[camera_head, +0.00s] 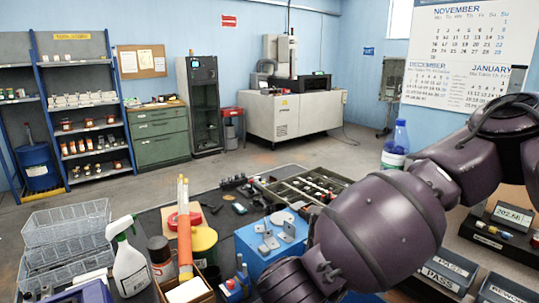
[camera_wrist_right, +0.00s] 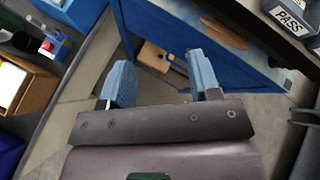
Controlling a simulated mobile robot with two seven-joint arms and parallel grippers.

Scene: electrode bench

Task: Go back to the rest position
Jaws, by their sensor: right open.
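My right arm (camera_head: 385,225) comes in from the right in the head view, and its purple links cover the front right of the bench. Its gripper is not seen in the head view. In the right wrist view, my right gripper (camera_wrist_right: 160,66) is open, its two blue fingers apart with nothing between them. Beyond the fingers I see grey floor and a small tan block-like thing (camera_wrist_right: 155,56) lower down. My left gripper and arm are not in view.
A blue box with metal fittings (camera_head: 265,240) stands beside my right arm. A spray bottle (camera_head: 129,262), wire baskets (camera_head: 67,237) and a parts tray (camera_head: 300,187) are on the bench. A blue-capped bottle (camera_head: 396,146) stands behind my arm; PASS bins (camera_head: 445,272) lie right.

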